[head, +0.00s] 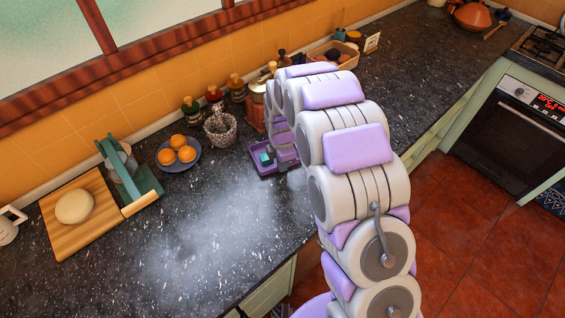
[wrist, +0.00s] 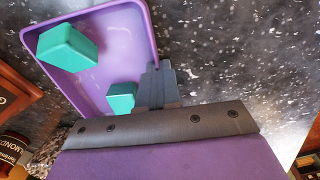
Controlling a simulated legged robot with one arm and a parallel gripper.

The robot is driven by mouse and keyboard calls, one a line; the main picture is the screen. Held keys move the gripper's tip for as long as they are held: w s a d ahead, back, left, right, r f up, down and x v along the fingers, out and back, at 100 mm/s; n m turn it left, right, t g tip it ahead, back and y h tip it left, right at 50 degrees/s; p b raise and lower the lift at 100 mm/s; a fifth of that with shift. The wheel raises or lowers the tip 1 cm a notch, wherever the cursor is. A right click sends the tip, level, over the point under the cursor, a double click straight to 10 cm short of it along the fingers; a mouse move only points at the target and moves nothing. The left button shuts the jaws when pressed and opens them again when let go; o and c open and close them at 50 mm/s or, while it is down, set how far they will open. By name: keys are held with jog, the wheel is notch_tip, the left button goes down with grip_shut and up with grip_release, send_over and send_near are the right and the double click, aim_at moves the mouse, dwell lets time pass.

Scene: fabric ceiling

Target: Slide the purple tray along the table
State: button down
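The purple tray (head: 257,171) lies on the dark speckled countertop in the head view, partly hidden by my arm. The wrist view shows the tray (wrist: 112,22) from above, with two teal blocks inside. One block (wrist: 68,46) is near its left side and the other (wrist: 121,97) is near my fingers. My gripper (wrist: 158,82) is at the tray's right wall; its dark fingers are close together, with the rim running in between them. The fingertips are hidden behind my arm in the head view.
The front counter (head: 200,240) is clear.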

jog(key=c, duration=1.8)
grip_release()
jog(key=o, duration=0.5)
notch_tip(320, 180, up, 17)
jog(key=p, duration=0.2)
jog(key=shift+r+p, duration=0.15)
jog(key=shift+p, duration=0.25)
